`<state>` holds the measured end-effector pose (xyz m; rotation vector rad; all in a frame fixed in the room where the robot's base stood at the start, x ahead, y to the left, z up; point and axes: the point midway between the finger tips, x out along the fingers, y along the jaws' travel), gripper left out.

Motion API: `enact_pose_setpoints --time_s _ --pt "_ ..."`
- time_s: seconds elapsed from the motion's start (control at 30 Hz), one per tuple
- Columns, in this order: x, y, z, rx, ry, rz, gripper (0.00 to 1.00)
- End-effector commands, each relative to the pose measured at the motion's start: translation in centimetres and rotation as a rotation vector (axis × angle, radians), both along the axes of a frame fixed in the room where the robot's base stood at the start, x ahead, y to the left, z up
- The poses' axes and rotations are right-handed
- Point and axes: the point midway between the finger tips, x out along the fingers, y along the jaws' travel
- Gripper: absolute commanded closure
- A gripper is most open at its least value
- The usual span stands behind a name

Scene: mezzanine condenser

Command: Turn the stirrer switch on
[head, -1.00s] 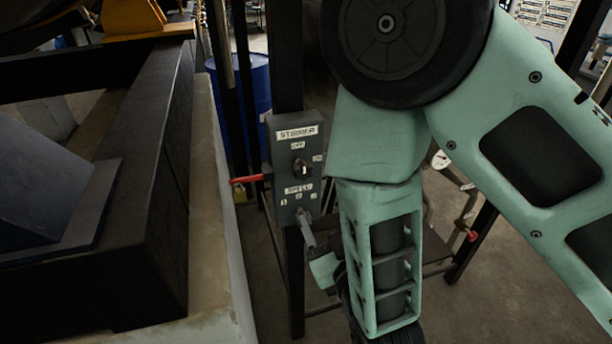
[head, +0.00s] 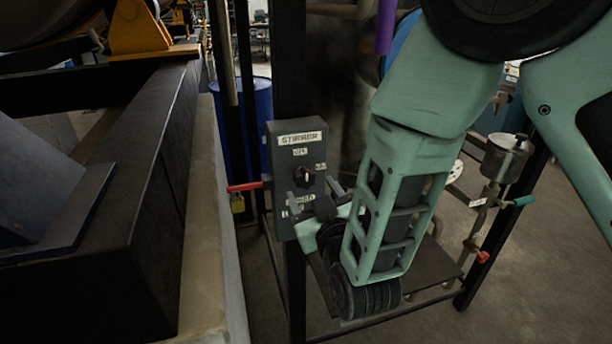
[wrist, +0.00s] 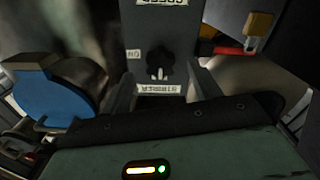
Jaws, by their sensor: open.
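The stirrer switch is a black rotary knob (head: 304,176) on a grey control box (head: 281,160) with a STIRRER label above it. The wrist view shows the knob (wrist: 158,66) upside down, with ON at its left; its white mark points towards the STIRRER label, the side where the head view has OFF. My gripper (head: 311,192) is open and empty, in front of the box's lower half. In the wrist view its fingers (wrist: 165,90) stand apart on either side of the box, with the knob between them in the picture. Contact cannot be told. The SPEED control is partly hidden behind my gripper.
A red lever (head: 245,186) with a padlock (head: 237,203) juts from the box's left side. A black post carries the box. A dark beam and pale ledge (head: 213,230) run along the left. A blue drum (head: 262,110) stands behind. Pipework with a metal pot (head: 507,157) is at right.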

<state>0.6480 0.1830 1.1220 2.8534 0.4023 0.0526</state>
Motion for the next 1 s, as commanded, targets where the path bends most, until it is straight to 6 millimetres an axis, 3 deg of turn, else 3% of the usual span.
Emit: enact_pose_setpoints --time_s 0.1,0.3,0.7,0.87,1.0 --pt "2.1 0.5 0.3 0.0 0.0 -0.002 0.38" --pt "4.3 1.2 0.1 0.001 0.0 -0.001 0.38" --pt "4.9 1.4 0.0 0.0 0.0 -0.001 0.38" --pt "4.9 1.4 0.0 0.001 0.0 -0.001 0.82" --pt "4.9 1.4 0.0 0.001 0.0 -0.001 0.82"
